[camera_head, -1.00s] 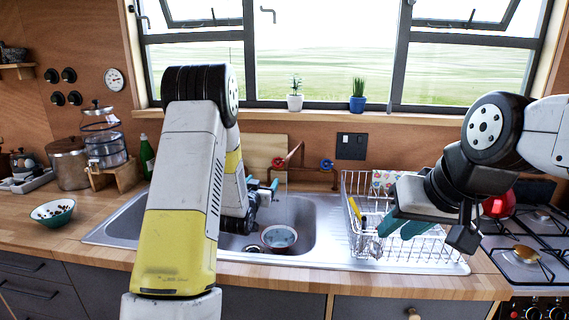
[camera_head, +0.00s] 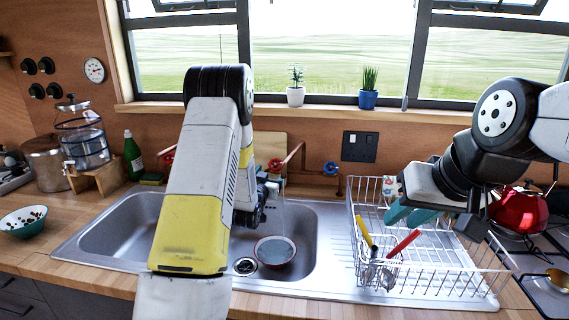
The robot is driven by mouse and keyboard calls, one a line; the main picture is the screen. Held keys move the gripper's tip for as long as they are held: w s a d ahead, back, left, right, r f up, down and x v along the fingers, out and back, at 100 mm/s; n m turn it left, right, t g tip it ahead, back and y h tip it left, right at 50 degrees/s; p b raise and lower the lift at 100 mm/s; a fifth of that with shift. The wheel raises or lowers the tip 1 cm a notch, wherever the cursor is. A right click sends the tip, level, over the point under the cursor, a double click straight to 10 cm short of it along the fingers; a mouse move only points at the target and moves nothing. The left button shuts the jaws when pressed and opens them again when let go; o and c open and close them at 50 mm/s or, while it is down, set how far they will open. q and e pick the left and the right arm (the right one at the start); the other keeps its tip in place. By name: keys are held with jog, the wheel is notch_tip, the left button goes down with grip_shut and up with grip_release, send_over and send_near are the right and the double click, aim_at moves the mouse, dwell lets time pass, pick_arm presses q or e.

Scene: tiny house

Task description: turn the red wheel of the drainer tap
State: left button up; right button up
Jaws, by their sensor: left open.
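A red wheel (camera_head: 276,165) stands at the back of the sink, by copper pipework, with a blue wheel (camera_head: 330,168) to its right. A second red wheel (camera_head: 168,160) shows to the left of my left arm; which tap it belongs to is hidden. My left gripper (camera_head: 272,188) is open, just below and in front of the middle red wheel; I cannot tell whether they touch. My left arm hides much of the pipework. A thin stream of water falls below this gripper. My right gripper (camera_head: 410,215), with teal fingers apart, hangs empty above the dish rack.
A bowl (camera_head: 275,251) sits in the steel sink (camera_head: 120,232). The wire dish rack (camera_head: 440,268) holds red and yellow-handled utensils. A green bottle (camera_head: 133,155) and potted plants (camera_head: 295,95) stand behind. A red kettle (camera_head: 519,211) is on the hob at right.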

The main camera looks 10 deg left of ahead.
aim_at(275, 165)
pick_arm(q)
jog(key=w, duration=0.6)
jog(key=shift+w+d, duration=0.3)
jog(key=shift+w, duration=0.1)
jog(key=c, duration=1.4)
jog(key=shift+o, duration=0.2)
jog(key=shift+a+m+g+h, duration=0.15)
jog(key=shift+m+g+h, duration=0.15)
jog(key=shift+m+h, duration=0.7)
jog(key=shift+m+g+h, duration=0.6)
jog(key=shift+m+h, duration=0.9)
jog(key=shift+m, duration=0.4)
jog(key=o, duration=1.4)
jog(key=shift+c, duration=0.2)
